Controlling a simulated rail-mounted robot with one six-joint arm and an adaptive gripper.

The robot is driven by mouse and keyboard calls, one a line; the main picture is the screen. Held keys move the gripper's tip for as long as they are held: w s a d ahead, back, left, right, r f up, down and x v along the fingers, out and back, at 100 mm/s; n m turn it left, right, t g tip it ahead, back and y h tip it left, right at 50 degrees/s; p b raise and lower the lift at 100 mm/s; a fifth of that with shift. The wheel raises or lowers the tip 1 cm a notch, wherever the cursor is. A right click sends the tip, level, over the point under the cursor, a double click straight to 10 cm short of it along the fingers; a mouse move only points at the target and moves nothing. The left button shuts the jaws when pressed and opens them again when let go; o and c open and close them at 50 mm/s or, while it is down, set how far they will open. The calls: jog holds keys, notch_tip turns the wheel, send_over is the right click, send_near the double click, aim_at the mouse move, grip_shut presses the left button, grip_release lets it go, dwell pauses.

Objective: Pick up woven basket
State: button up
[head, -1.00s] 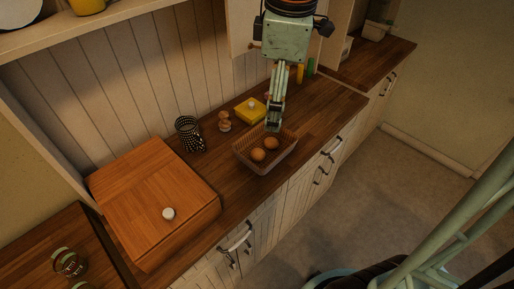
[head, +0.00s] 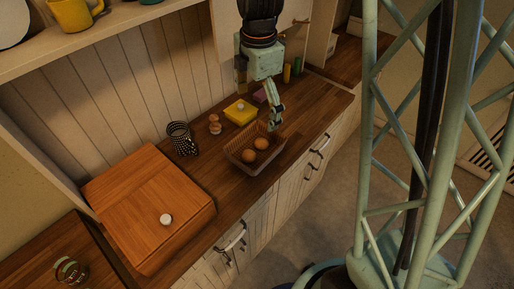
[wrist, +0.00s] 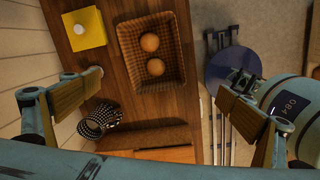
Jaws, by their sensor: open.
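The woven basket (head: 254,166) stands upright on the wooden counter and holds two brown eggs (head: 256,150). My gripper (head: 274,120) is at the basket's far right end in the head view. I cannot tell there whether it touches the rim. In the wrist view, the basket (wrist: 128,76) lies ahead, between and beyond the fingers of my open gripper (wrist: 162,100). Nothing is between the fingers.
A yellow box (head: 240,112) with a white knob, a small wooden figure (head: 214,125) and a dark patterned cup (head: 181,139) stand behind the basket. A wooden bread box (head: 148,205) is to the left. The counter's front edge is close to the basket.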

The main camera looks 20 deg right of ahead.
jog(key=w+d+f+n+p, duration=0.1)
jog(key=w+f+n+p, duration=0.1)
jog(key=f, duration=0.5)
jog(key=shift+w+f+n+g, duration=0.3)
jog(key=shift+w+n, duration=0.55)
jog(key=shift+n, duration=0.25)
jog(key=shift+f, duration=0.1)
send_near(256, 144)
jog(key=shift+s+a+f+p, duration=0.25)
jog(key=shift+s+f, duration=0.2)
jog(key=shift+s, duration=0.2)
jog(key=shift+s+a+f+p, duration=0.1)
jog(key=shift+s+f+p, duration=0.1)
jog(key=shift+s+f, duration=0.3)
jog(key=shift+s, duration=0.1)
jog(key=shift+a+f+p, duration=0.1)
jog(key=shift+f+p, duration=0.45)
jog(key=shift+f, duration=1.95)
jog(key=shift+c, duration=0.7)
